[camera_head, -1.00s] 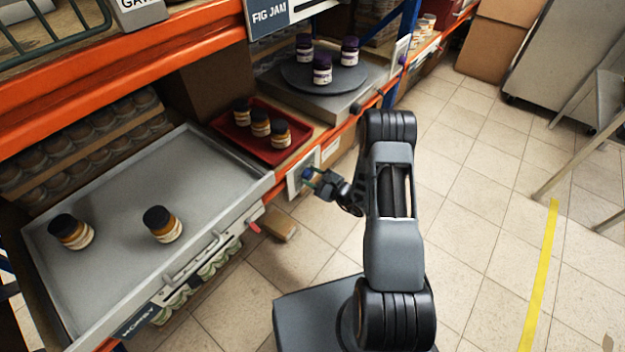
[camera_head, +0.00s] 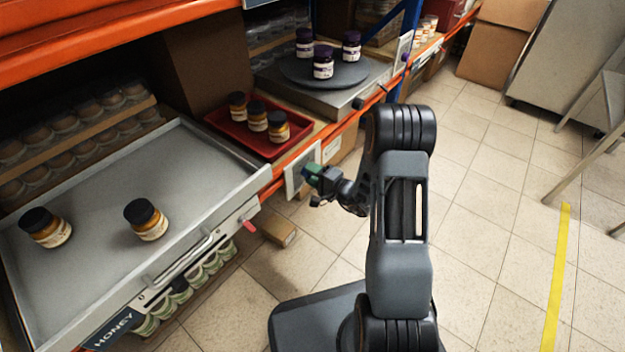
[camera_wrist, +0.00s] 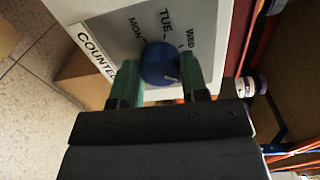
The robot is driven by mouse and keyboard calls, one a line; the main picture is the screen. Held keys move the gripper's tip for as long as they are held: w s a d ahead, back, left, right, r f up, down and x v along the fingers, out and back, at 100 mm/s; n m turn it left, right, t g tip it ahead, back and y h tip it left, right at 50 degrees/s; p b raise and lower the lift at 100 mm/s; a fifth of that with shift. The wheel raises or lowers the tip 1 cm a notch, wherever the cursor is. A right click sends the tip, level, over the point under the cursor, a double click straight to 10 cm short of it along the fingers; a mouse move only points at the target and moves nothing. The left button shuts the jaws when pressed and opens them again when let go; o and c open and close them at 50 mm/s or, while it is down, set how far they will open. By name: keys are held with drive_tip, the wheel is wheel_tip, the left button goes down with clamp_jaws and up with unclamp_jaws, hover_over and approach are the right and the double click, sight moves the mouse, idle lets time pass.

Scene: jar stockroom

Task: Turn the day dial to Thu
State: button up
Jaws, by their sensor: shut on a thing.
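The day dial is a round blue knob (camera_wrist: 160,63) on a pale panel (camera_wrist: 200,20). MON, TUE and WED show around it in the wrist view; other day marks are hidden or out of view. A small white mark shows on the knob's lower right, close to my right finger. My gripper (camera_wrist: 148,78) has its green fingers on either side of the knob and is shut on it. In the head view my gripper (camera_head: 312,173) is at the panel (camera_head: 301,168) on the shelf front, and the knob is mostly hidden behind a finger.
A grey drawer tray (camera_head: 95,255) with two amber jars stands out at the left. A red tray (camera_head: 262,146) holds three jars, and a round grey turntable (camera_head: 325,76) holds three more. A cardboard box (camera_head: 280,230) is under the shelf.

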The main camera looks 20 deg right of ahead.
drive_tip(key=shift+f+n+b, duration=0.15)
drive_tip(key=shift+n+b, duration=0.4)
drive_tip(key=shift+n, duration=0.15)
drive_tip(key=shift+s, duration=0.1)
drive_tip(key=o, duration=0.9)
drive_tip(key=p+v, duration=0.3)
drive_tip(key=v, duration=1)
drive_tip(key=shift+s+d, duration=0.25)
drive_tip(key=shift+s, duration=0.05)
